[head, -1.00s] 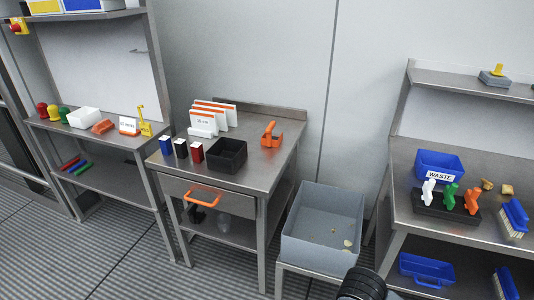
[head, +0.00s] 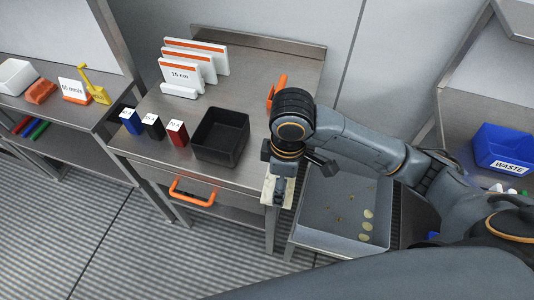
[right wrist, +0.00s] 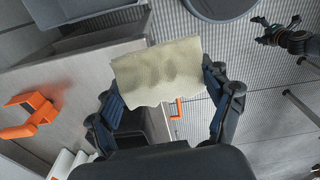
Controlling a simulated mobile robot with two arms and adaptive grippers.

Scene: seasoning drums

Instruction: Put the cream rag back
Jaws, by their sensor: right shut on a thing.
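The cream rag (right wrist: 157,70) is held between the two fingers of my right gripper (right wrist: 165,85) in the right wrist view. It hangs spread and slightly wrinkled. In the head view the rag (head: 268,190) shows partly behind my right gripper (head: 279,190), in front of the steel table's right front corner, beside the grey bin. My right gripper is shut on it. A dark gripper, seemingly my left one (right wrist: 275,28), shows small at the upper right of the right wrist view; its opening is unclear.
The steel table (head: 255,85) holds an empty-looking black open box (head: 220,136), blue, black and red blocks (head: 176,133), white cards (head: 185,75) and an orange tool (head: 278,90). A grey bin (head: 335,225) with pale scraps stands right.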

